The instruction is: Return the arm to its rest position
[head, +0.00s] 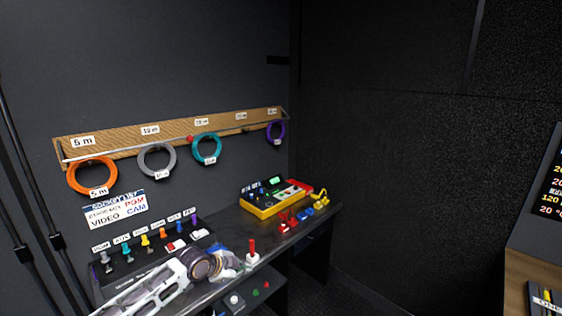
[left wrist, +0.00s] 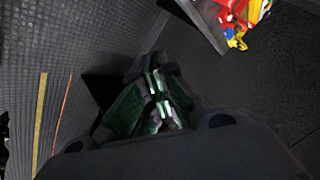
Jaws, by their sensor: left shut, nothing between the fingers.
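My left arm comes in from the bottom left in the head view, low over the dark bench (head: 318,219). Its gripper (head: 237,262) is over the bench's front edge, left of a red-handled lever with a white base (head: 252,254). In the left wrist view the fingers (left wrist: 159,97) are together with nothing between them. My right gripper is in neither view.
A wooden rail (head: 120,140) on the wall holds orange, grey, teal and purple cable coils. A row of coloured plugs (head: 145,240) stands behind my arm. A yellow-edged console (head: 275,198) and red, blue and yellow connectors (head: 302,212) lie farther along. Dark floor is clear at right.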

